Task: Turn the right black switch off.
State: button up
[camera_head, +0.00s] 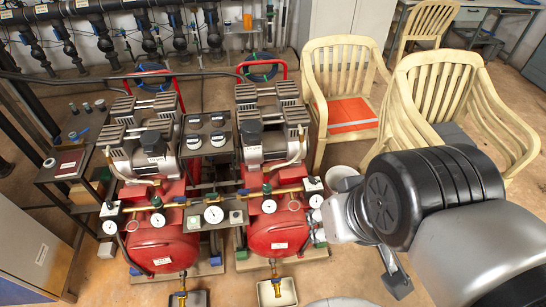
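Two red air compressors stand side by side, a left one (160,240) and a right one (277,232). A small pale box with a black knob (313,185) sits at the right end of the right compressor's brass pipe. A similar box (110,210) is on the left compressor. These look like the black switches; their on or off position is too small to tell. My arm comes in from the right, and its silver end (343,217) is close to the right side of the right compressor, just below and right of that box. My gripper's fingers cannot be made out clearly.
Beige plastic chairs (343,85) stand behind and right of the compressors, one with an orange-red item (346,114) on its seat. A white bucket (342,175) is close behind my arm's end. A dark metal stand (62,165) is at left. Front floor is partly clear.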

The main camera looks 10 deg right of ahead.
aim_at(312, 180)
jog(key=i+l, duration=0.2)
jog(key=l, duration=0.15)
jog(key=i+l, duration=0.45)
jog(key=l, duration=0.2)
jog(key=i+l+u, duration=0.1)
jog(key=l, duration=0.25)
jog(key=i+l+u, duration=0.15)
jog(key=u, duration=1.4)
